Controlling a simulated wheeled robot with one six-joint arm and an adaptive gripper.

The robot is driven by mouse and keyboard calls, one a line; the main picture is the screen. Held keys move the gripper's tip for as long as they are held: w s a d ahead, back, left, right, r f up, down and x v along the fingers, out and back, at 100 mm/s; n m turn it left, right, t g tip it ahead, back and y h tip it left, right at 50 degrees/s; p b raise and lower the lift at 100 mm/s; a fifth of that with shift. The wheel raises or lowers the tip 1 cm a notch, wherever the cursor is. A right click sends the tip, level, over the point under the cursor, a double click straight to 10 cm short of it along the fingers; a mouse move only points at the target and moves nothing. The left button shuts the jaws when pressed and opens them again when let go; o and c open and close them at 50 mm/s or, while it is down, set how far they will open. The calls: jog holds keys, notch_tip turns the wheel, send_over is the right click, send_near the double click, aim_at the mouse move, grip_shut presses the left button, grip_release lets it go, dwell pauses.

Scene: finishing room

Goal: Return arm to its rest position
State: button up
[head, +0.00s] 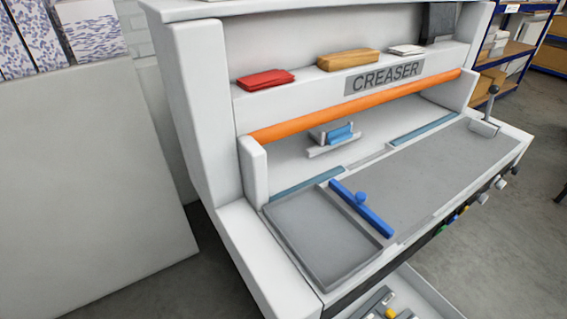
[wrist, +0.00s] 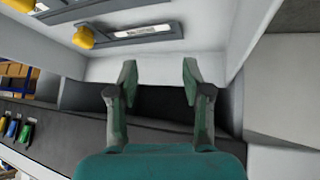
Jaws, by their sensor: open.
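My gripper (wrist: 160,75) shows in the wrist view with its two teal-and-grey fingers spread apart. Nothing is between them. Beyond the fingers is a white-walled, open-topped space with a dark strip across it. My arm does not show in the head view, so its overall pose cannot be told.
The creaser machine (head: 385,75) fills the head view, with an orange bar (head: 355,107) and a blue guide (head: 361,208). An open drawer (head: 425,290) juts out below its front. Yellow knobs (wrist: 83,37) on grey pieces show in the wrist view. A grey panel (head: 85,185) stands left.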

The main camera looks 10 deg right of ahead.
jog(key=s+a+r+t, duration=0.3)
jog(key=s+a+r, duration=0.2)
jog(key=s+r, duration=0.4)
jog(key=s+a+r+m+t+y, duration=0.1)
jog(key=s+a+r+t, duration=0.3)
jog(key=s+r, duration=0.6)
jog(key=shift+s+a+r, duration=0.3)
jog(key=shift+a+r, duration=0.1)
jog(key=shift+r, duration=0.4)
